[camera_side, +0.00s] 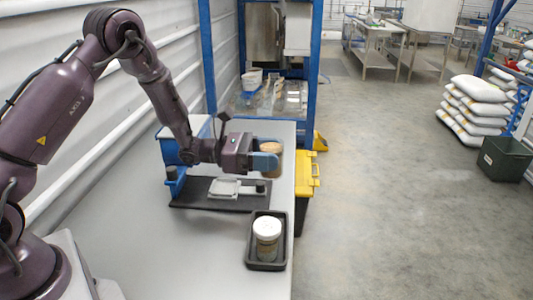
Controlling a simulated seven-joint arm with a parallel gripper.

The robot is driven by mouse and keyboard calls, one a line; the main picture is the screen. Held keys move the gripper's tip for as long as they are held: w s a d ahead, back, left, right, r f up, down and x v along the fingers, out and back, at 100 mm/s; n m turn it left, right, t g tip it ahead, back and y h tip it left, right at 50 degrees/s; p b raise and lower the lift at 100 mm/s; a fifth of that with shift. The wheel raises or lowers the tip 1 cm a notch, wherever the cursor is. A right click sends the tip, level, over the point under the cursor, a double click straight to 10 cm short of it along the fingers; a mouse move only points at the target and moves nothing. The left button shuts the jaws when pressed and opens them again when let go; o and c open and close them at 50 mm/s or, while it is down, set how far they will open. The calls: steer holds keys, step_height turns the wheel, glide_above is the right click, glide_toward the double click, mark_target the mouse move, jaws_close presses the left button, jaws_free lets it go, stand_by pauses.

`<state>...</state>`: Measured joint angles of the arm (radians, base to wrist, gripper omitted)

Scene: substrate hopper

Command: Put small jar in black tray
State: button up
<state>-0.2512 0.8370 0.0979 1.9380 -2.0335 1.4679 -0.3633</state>
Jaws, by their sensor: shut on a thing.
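My gripper (266,161) has blue fingers and is shut on a brownish jar with a tan top (272,147). The fingers hide the middle of this jar. It appears upright, held above the bench near its right edge. The black tray (251,259) lies on the bench nearer the camera, below my gripper in the picture. A jar with a white lid and brownish contents (267,238) stands upright inside the tray. I cannot tell for sure which jar is the smaller.
A blue and white device (172,152) with a dark base (195,201) and a light grey plate (224,189) sits behind the tray. A yellow-lidded black box (307,183) stands beside the bench's right edge. The bench front-left (180,255) is clear.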

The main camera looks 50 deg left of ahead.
step_height(320, 180, down, 16)
steer(key=shift+r, duration=0.1)
stand_by(0.9)
steer(key=shift+s, duration=0.1)
stand_by(0.5)
steer(key=shift+f, duration=0.4)
stand_by(0.3)
steer(key=o, duration=1.2)
